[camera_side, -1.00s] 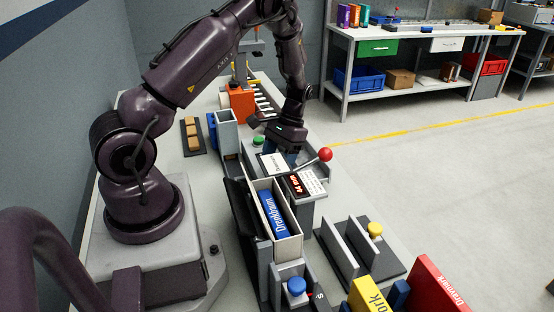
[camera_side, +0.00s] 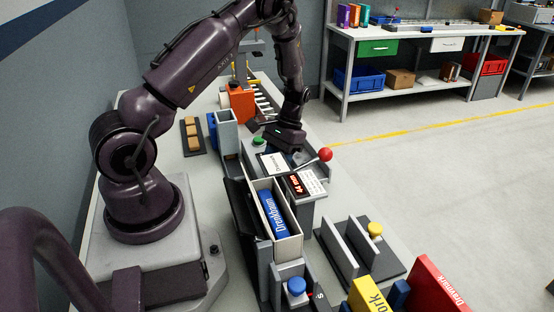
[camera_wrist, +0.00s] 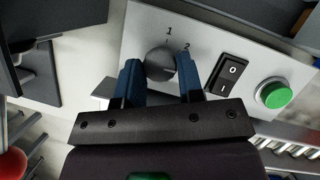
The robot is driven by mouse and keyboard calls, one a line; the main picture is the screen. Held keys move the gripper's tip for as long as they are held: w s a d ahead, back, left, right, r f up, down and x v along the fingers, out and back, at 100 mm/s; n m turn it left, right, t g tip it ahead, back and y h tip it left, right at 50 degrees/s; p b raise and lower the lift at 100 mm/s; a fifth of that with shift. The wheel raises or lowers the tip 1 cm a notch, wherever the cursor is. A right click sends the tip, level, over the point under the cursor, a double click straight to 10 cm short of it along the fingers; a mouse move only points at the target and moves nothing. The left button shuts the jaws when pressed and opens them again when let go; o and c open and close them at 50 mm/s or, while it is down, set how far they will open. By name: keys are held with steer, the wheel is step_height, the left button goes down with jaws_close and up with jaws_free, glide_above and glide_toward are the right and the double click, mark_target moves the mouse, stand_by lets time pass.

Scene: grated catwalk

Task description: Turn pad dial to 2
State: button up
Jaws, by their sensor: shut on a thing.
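The pad dial (camera_wrist: 160,62) is a dark grey round knob on a light grey panel (camera_wrist: 212,38) in the wrist view. The marks 1 and 2 are printed beside it, with the 2 near my right fingertip. My gripper (camera_wrist: 161,78) has its two blue fingers on either side of the knob, shut on it. Which mark the knob points to is hard to tell. In the side view my gripper (camera_side: 284,140) is down at the panel, and its wrist hides the dial and the fingers.
A black rocker switch (camera_wrist: 228,75) and a green button (camera_wrist: 274,94) sit right of the dial in the wrist view. In the side view, a red-knobbed lever (camera_side: 325,155), a display (camera_side: 299,184) and a bin with a blue packet (camera_side: 273,215) stand close by.

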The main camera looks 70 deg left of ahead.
steer(key=n+t+h, duration=0.1)
steer(key=n, duration=0.3)
steer(key=shift+s+a, duration=0.1)
steer(key=shift+a, duration=0.05)
steer(key=shift+s+n+t+h, duration=0.1)
steer(key=shift+n+t+h, duration=0.5)
steer(key=shift+n, duration=1.4)
steer(key=o, duration=0.9)
steer(key=v, duration=1.3)
steer(key=shift+a, duration=0.1)
